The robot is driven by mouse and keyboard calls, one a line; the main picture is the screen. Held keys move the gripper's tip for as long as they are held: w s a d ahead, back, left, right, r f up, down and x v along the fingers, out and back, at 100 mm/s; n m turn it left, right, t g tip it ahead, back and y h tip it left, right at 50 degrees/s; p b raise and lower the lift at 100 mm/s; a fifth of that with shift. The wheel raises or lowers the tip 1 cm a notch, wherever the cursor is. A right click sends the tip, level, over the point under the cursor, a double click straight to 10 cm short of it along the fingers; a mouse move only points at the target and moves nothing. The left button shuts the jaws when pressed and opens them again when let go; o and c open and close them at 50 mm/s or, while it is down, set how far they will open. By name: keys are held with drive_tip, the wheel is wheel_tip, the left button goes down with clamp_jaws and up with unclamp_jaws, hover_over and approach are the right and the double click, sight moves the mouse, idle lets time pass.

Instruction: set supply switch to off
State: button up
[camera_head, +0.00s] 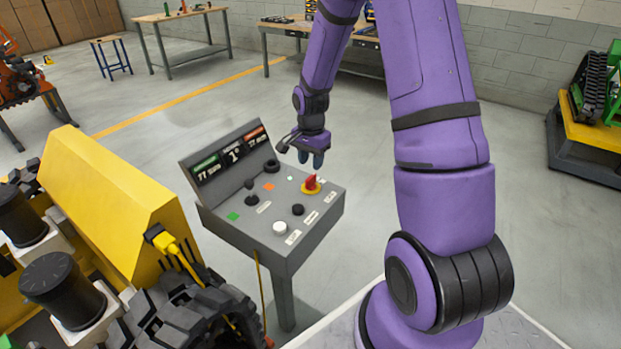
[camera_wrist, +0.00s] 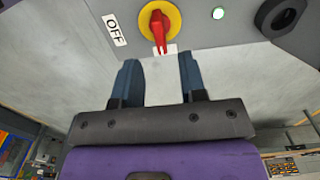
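The supply switch is a red rotary handle on a yellow disc (camera_head: 311,185), on the sloping top of a grey control console (camera_head: 222,221). In the wrist view the red handle (camera_wrist: 159,30) points down the picture, toward a white label mostly hidden behind its tip. The label "OFF" (camera_wrist: 114,30) is left of the yellow disc, and the handle does not point at it. My gripper (camera_head: 311,162) is above the far side of the console near the switch. In the wrist view my gripper (camera_wrist: 158,62) has two blue fingers apart, with nothing between them, short of the handle.
The console also carries a white knob (camera_head: 280,227), black knobs, a black joystick (camera_head: 251,194), coloured lights and a raised display (camera_head: 231,155). A yellow tracked carrier (camera_head: 95,190) stands close on the left. Workbenches stand at the back. The floor behind the console is clear.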

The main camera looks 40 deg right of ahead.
sight(311, 177)
wheel_tip(311, 177, down, 7)
drive_tip(key=shift+r, duration=0.15)
drive_tip(key=shift+c, duration=0.2)
clamp_jaws()
